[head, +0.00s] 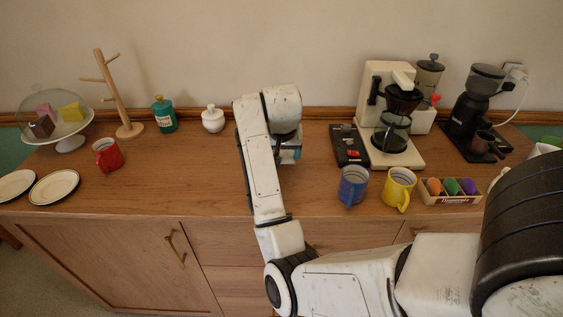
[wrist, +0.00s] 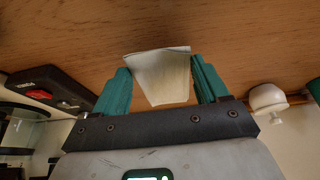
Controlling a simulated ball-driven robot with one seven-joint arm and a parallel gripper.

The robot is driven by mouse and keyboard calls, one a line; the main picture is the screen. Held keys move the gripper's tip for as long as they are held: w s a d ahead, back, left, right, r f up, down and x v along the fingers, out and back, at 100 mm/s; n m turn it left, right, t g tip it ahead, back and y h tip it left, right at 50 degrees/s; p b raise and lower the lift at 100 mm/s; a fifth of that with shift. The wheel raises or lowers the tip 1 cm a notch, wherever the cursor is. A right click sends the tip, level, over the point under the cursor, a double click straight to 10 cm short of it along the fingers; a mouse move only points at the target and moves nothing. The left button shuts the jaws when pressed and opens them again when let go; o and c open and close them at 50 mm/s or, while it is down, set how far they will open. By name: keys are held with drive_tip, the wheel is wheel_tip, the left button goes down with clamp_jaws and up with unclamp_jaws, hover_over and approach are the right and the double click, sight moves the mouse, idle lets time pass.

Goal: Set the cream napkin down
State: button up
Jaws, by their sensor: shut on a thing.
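The cream napkin (wrist: 160,76) is a small folded pale piece between the two teal fingers in the wrist view. My gripper (wrist: 160,80) is shut on it, above the bare wooden top of the sideboard (wrist: 90,40). I cannot tell whether the napkin touches the wood. In the head view my gripper (head: 290,154) shows only in part, behind my arm, over the middle of the sideboard top (head: 190,180), and the napkin is hidden.
A black box with a red part (head: 350,146) and a coffee maker (head: 388,140) stand right of my gripper. A blue mug (head: 353,186) and yellow mug (head: 398,187) are nearer the front. A white lidded pot (head: 213,120) stands left.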

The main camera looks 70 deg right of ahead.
drive_tip(key=shift+w+f, duration=0.15)
drive_tip(key=shift+f, duration=1.55)
drive_tip(key=shift+f, duration=0.15)
drive_tip(key=o, duration=1)
